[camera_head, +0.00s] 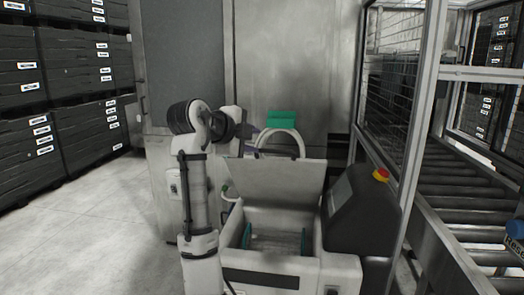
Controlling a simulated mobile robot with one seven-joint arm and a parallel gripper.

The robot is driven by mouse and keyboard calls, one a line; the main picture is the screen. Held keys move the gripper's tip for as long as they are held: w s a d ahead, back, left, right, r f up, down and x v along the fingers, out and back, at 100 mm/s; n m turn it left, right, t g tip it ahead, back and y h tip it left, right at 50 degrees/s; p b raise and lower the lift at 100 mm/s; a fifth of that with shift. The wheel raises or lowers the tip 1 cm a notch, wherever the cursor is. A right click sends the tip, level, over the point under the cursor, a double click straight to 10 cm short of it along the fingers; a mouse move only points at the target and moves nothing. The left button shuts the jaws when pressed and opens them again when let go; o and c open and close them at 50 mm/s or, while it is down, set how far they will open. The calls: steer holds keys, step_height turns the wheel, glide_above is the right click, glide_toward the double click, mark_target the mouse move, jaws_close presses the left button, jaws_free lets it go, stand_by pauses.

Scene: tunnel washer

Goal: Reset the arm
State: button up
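My arm (197,185) stands upright left of centre, with its upper part bent over near the top. Its light links and dark joints show in front of a grey cabinet. The end of the arm, with my gripper (247,131), points to the right and is small and dark here. I cannot make out its fingers or whether they are apart. I see nothing clearly held in it.
An open-lidded light box (270,243) with teal parts inside stands right of the arm. Beside it is a dark console with a red button (381,175). A roller conveyor (470,205) runs behind a metal frame at right. Stacked dark crates (75,85) fill the left; the floor before them is clear.

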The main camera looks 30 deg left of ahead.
steer(key=shift+v, duration=1)
